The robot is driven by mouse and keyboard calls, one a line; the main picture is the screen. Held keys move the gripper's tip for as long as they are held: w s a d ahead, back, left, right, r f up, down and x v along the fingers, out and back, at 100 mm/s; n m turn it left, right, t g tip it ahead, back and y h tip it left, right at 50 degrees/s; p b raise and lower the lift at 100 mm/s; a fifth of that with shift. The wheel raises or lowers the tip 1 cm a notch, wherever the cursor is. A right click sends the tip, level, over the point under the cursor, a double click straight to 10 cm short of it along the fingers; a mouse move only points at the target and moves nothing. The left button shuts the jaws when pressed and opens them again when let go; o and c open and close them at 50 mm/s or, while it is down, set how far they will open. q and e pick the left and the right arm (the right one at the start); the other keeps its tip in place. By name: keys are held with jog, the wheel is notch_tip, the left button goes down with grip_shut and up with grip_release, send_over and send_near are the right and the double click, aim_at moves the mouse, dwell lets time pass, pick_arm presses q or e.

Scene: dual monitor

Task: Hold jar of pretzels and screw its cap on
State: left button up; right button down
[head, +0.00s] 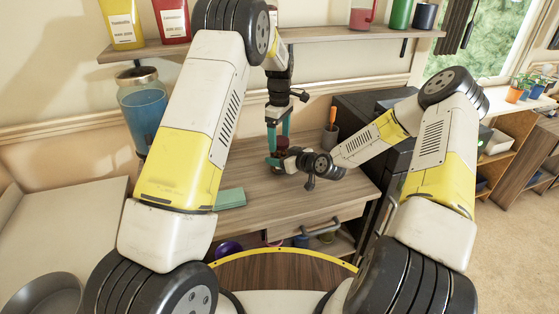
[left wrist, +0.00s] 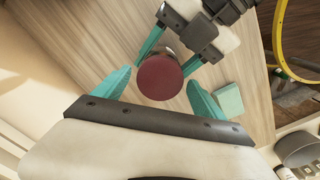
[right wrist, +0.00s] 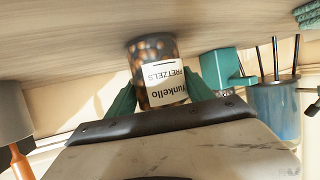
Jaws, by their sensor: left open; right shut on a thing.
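The dark red cap (left wrist: 160,77) sits over the mouth of the jar in the left wrist view; whether its thread is engaged cannot be seen. My left gripper (head: 279,140) points down from above, open, with one teal finger on each side of the cap and a gap to it. The pretzel jar (right wrist: 155,65) shows its white label and brown pretzels in the right wrist view, upside down in that picture. My right gripper (right wrist: 160,93) is shut on the jar's side. In the head view the jar is mostly hidden by my right gripper.
The wooden desk (head: 255,215) carries a teal pad (head: 230,198) and a dark cup with an orange-handled tool (head: 331,125). A black cabinet (head: 375,110) stands at the right. A shelf (head: 340,34) with jars runs above. The desk's middle is mostly clear.

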pick_arm(q)
jog(key=shift+f, duration=0.15)
jog(key=shift+c, duration=0.4)
jog(key=c, duration=1.4)
jog(key=m, duration=0.5)
jog(key=shift+m, duration=0.3)
jog(key=m, duration=0.4)
jog(key=shift+m, duration=0.3)
jog(key=m, duration=1.1)
jog(key=shift+m, duration=0.4)
jog(key=o, duration=1.6)
jog(key=shift+o, duration=0.2)
notch_tip(320, 180, up, 12)
